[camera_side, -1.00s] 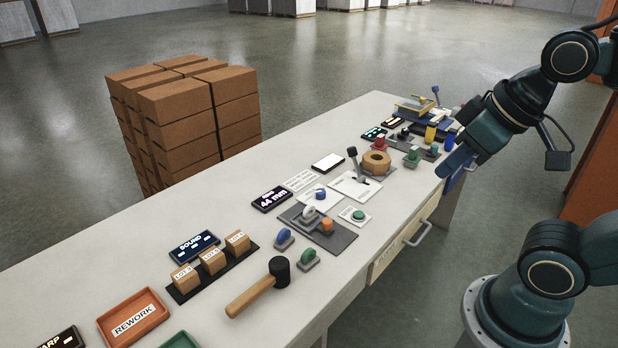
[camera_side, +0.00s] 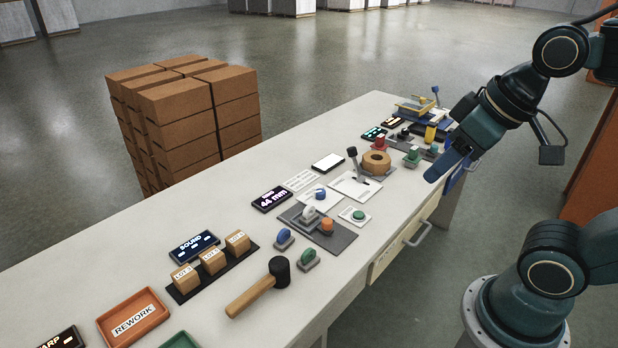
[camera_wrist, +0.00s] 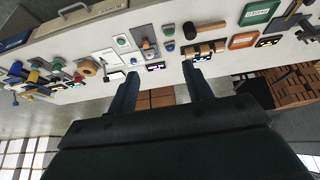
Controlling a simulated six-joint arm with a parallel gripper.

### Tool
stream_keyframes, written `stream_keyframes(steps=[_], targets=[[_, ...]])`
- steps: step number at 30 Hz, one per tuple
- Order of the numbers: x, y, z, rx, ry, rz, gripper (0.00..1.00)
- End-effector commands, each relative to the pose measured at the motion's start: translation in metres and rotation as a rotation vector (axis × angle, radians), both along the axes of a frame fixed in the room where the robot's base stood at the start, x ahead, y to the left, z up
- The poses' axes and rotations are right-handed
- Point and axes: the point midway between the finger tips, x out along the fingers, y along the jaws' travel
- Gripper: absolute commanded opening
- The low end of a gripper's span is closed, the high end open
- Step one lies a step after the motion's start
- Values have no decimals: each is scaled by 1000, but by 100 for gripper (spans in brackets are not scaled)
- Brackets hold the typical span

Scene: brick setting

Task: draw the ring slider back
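A dark grey plate (camera_side: 340,238) near the middle of the bench carries a pale ring-shaped piece (camera_side: 309,213) and an orange knob (camera_side: 327,225); this looks like the ring slider, though I cannot be sure. The orange knob also shows in the wrist view (camera_wrist: 146,44). Behind it a display (camera_side: 271,199) reads 44 mm. My gripper (camera_wrist: 160,80) is open and empty, with its two fingers apart in the wrist view. In the side view it hangs off the bench's front edge, to the right of the plate, touching nothing.
A tan ring-shaped roll (camera_side: 376,161) and an upright lever (camera_side: 353,160) stand right of the plate. A green button (camera_side: 358,215), blue and green knobs, and a mallet (camera_side: 262,287) are close by. A drawer handle (camera_side: 418,234) juts from the bench front.

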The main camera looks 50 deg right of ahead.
Motion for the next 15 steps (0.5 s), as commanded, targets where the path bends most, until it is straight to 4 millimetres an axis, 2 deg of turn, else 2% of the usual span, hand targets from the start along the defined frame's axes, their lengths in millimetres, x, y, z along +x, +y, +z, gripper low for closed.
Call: stream_keyframes(steps=[5, 15], targets=[[20, -3, 3, -12, 35, 12, 50], [81, -13, 0, -40, 124, 52, 50]])
